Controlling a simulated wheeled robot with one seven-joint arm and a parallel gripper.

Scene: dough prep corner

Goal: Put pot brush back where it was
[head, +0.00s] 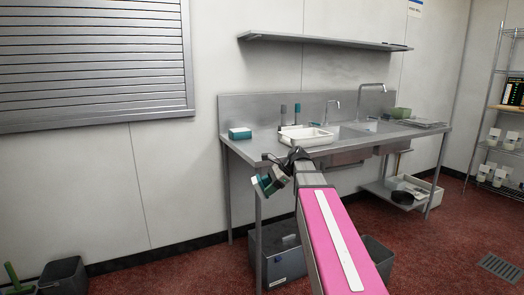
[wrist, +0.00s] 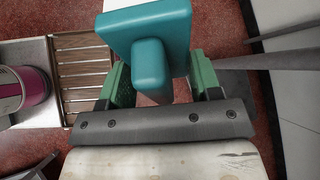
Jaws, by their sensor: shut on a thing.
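A teal block with a raised teal grip (wrist: 150,62), which looks like the pot brush, is between the green fingers of my gripper (wrist: 160,88) in the wrist view. My gripper is shut on it. In the head view my gripper (head: 271,183) is in front of the left end of the steel sink table (head: 245,150), below its top, with a teal part (head: 261,186) of the held thing showing. The brush's underside is hidden.
On the sink table are a teal-and-white block (head: 240,133), a white tray (head: 305,136) and two dark-topped bottles (head: 283,115). A grey bin (head: 283,258) stands beneath. In the wrist view, a slatted wooden rack (wrist: 84,62) and a pink-banded container (wrist: 30,88) are at left.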

